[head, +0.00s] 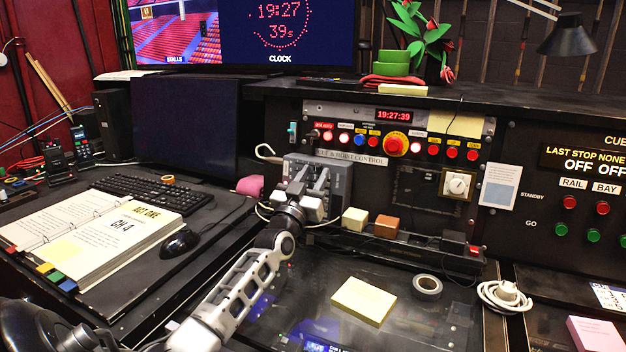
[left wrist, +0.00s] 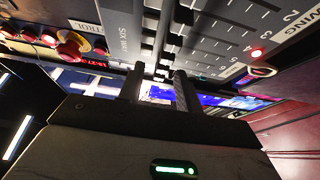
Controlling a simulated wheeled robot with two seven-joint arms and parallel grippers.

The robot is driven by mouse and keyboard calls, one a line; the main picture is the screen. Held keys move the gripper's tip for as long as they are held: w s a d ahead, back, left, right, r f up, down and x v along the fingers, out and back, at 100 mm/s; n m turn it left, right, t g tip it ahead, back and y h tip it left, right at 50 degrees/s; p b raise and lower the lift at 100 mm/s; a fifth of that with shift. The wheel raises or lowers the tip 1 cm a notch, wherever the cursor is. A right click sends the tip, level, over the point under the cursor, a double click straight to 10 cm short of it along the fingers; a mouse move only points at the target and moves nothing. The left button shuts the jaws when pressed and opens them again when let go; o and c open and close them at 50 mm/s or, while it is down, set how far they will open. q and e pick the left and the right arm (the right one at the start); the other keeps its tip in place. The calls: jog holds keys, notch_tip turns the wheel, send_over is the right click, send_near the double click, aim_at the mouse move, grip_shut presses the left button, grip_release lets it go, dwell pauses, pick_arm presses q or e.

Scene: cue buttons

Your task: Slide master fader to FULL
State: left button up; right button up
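My left gripper (head: 309,181) is at the box's front. In the left wrist view its two dark fingers (left wrist: 158,72) are apart, pointing towards the box, with no held object visible. Contact with a knob is unclear. My right gripper is not in view.
A button panel with a red mushroom button (head: 396,144) rises behind the box. A cream block (head: 354,219) and a brown block (head: 387,226) sit right of my gripper. A notepad (head: 364,300) and tape roll (head: 427,287) lie in front. A monitor (head: 186,125) stands left.

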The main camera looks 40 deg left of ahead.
aim_at(296, 160)
pick_arm(q)
grip_shut()
jog(key=shift+a, duration=0.2)
jog(key=a+b, duration=0.1)
jog(key=s+a+b, duration=0.1)
jog(key=a, duration=0.1)
jog(key=a+b, duration=0.1)
jog(key=a, duration=0.1)
jog(key=shift+s+a+f, duration=0.15)
jog(key=shift+s+a, duration=0.1)
jog(key=shift+s, duration=0.15)
jog(key=shift+a+r, duration=0.15)
jog(key=shift+r, duration=0.05)
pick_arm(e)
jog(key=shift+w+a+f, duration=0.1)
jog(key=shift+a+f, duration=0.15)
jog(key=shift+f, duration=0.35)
pick_arm(q)
grip_release()
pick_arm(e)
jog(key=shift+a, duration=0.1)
